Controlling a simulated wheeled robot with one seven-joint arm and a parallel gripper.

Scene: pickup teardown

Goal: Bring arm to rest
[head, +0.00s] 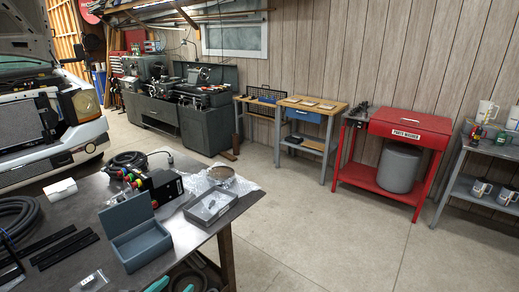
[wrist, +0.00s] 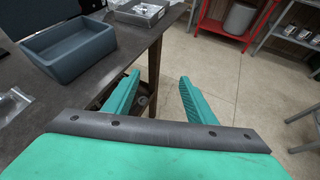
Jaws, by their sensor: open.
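My gripper (wrist: 160,100) shows in the wrist view with its two teal fingers spread apart and nothing between them. It is beside the edge of the dark workbench (wrist: 125,57), with the floor below and beyond it. In the head view, a small teal part of it shows at the bottom edge, by the near side of the workbench (head: 190,242). The rest of my arm is out of the head view.
A red parts washer (head: 410,125) and a truck (head: 45,120) stand beyond. The floor (head: 330,240) right of the bench is clear.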

